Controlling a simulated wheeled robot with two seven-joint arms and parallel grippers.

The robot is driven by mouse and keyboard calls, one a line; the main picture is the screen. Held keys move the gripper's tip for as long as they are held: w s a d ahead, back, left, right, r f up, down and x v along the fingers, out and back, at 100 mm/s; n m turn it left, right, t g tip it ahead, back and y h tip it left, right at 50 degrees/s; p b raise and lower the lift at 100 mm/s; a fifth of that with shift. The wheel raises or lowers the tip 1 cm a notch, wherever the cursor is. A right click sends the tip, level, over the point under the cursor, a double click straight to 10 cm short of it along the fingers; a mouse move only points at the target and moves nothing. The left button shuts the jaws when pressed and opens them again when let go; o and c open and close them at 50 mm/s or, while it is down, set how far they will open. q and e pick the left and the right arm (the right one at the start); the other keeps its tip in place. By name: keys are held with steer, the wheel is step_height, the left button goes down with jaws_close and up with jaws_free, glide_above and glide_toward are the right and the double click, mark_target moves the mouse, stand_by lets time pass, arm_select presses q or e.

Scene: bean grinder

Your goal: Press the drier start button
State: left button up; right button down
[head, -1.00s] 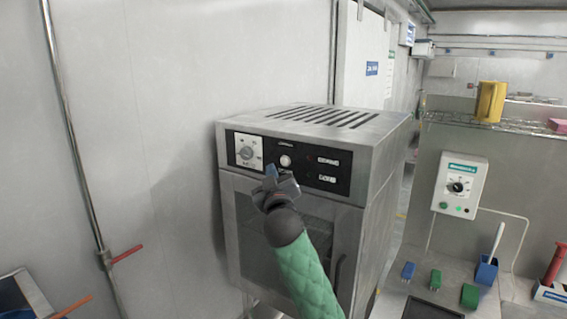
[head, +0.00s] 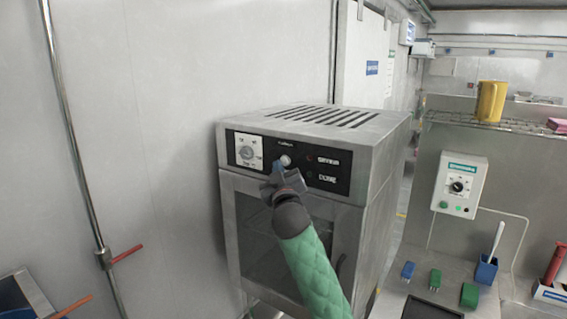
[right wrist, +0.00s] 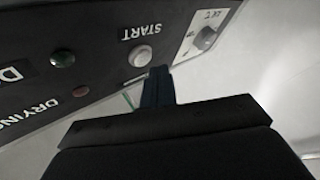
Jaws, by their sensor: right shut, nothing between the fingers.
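The drier (head: 290,190) is a grey metal box with a black control panel (head: 328,168) along its top front. The round white start button (head: 285,160) sits on the panel between the dial (head: 249,151) and the indicator lights. In the right wrist view the start button (right wrist: 140,55) shows beside the word START, upside down. My right gripper (head: 276,172) is shut and empty, its fingertips just below the button in the head view. In the wrist view its fingertips (right wrist: 160,73) are right by the button's edge; I cannot tell whether they touch it. My left gripper is not in view.
A pipe with a red lever (head: 127,254) runs up the left wall.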

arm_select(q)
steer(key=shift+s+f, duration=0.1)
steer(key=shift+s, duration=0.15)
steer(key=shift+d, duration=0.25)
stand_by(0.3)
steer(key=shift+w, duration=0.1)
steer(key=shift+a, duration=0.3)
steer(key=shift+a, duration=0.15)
arm_select(e)
steer(key=shift+w+d, duration=0.1)
steer(key=shift+w+d, duration=0.2)
